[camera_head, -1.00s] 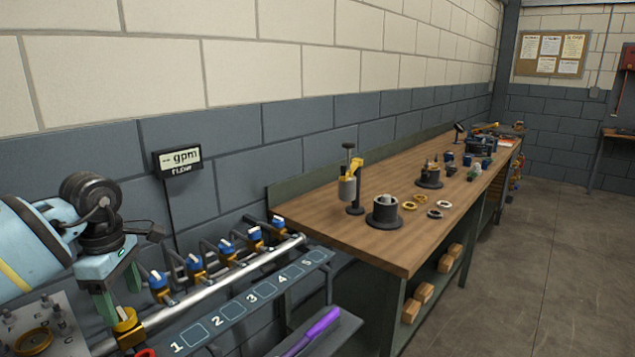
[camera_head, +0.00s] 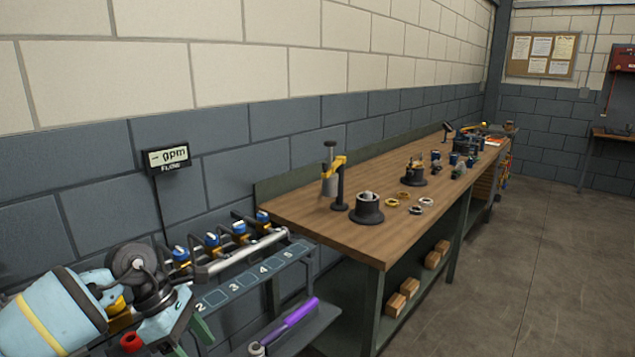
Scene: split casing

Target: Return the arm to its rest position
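My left arm, light blue with a yellow band, comes in from the lower left. Its gripper (camera_head: 190,338) hangs low beside the near end of the valve row, close to the bottom edge of the picture. Its green fingers look apart with nothing seen between them, though the lower part is cut off by the frame. My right gripper is not in view.
Several blue-handled valves (camera_head: 212,240) line a pipe behind a numbered panel (camera_head: 255,276). A purple-handled tool (camera_head: 300,311) lies on a shelf below. A wooden workbench (camera_head: 330,232) with parts stands beyond. The floor (camera_head: 530,270) at right is clear.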

